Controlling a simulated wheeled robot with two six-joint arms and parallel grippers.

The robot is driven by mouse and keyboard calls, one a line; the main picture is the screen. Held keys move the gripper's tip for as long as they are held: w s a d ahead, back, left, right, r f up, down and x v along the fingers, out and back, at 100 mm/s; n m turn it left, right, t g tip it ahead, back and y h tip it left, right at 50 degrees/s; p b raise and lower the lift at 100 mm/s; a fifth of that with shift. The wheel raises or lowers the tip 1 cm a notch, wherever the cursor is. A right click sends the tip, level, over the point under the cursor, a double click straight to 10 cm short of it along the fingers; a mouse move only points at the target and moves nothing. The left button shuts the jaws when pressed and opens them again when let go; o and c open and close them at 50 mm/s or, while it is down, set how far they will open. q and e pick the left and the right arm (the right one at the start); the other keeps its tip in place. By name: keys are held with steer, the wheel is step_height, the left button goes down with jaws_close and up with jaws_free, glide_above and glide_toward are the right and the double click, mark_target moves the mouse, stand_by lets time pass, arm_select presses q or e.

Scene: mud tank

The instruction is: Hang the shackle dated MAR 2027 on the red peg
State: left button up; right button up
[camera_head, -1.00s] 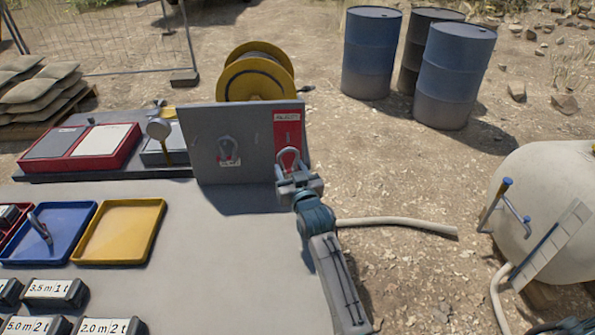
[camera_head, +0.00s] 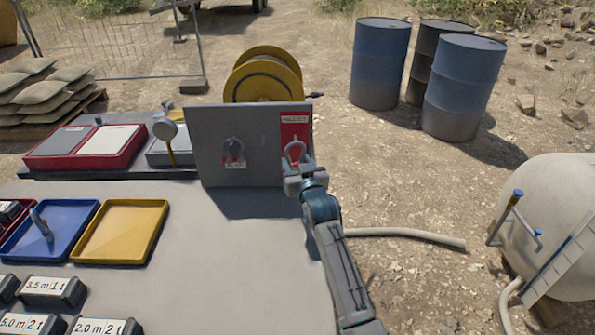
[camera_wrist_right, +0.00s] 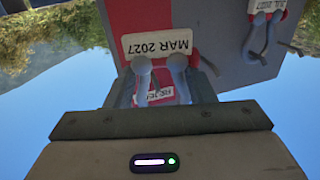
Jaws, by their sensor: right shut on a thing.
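My right gripper (camera_head: 304,178) is shut on a grey bow shackle (camera_head: 296,152), in front of the red strip (camera_head: 295,126) at the grey board's right end. The bow stands upright above the jaws in the head view. In the right wrist view, upside down, the shackle's two legs (camera_wrist_right: 160,65) rise from the jaws (camera_wrist_right: 162,118) beside a white tag reading MAR 2027 (camera_wrist_right: 160,44). The peg on the red strip is not clearly visible; I cannot tell whether the shackle touches it. My left gripper is not in view.
Another tagged shackle (camera_head: 234,150) hangs on the grey board (camera_head: 213,125), left of the red strip. A gauge on a yellow stem (camera_head: 166,132) stands left of the board. Blue (camera_head: 62,222) and yellow (camera_head: 120,232) trays and labelled blocks (camera_head: 52,290) lie on the bench.

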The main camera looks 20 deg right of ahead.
steer(key=shift+w+d+f+b, duration=0.1)
steer(key=shift+w+d+b, duration=0.05)
steer(key=shift+w+b, duration=0.3)
steer(key=shift+w+d+f+b, duration=0.15)
steer(key=shift+w+b, duration=0.1)
steer(key=shift+w, duration=0.3)
steer(key=w, duration=0.1)
steer(key=w+b, duration=0.1)
steer(key=w+f, duration=0.1)
steer(key=shift+d+b, duration=0.3)
steer(key=shift+d, duration=0.1)
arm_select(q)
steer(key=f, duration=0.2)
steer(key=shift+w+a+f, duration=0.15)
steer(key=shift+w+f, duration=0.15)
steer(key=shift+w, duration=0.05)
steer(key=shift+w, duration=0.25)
arm_select(e)
steer(key=o, duration=0.9)
steer(key=shift+s, duration=0.1)
steer(key=shift+o, duration=1.3)
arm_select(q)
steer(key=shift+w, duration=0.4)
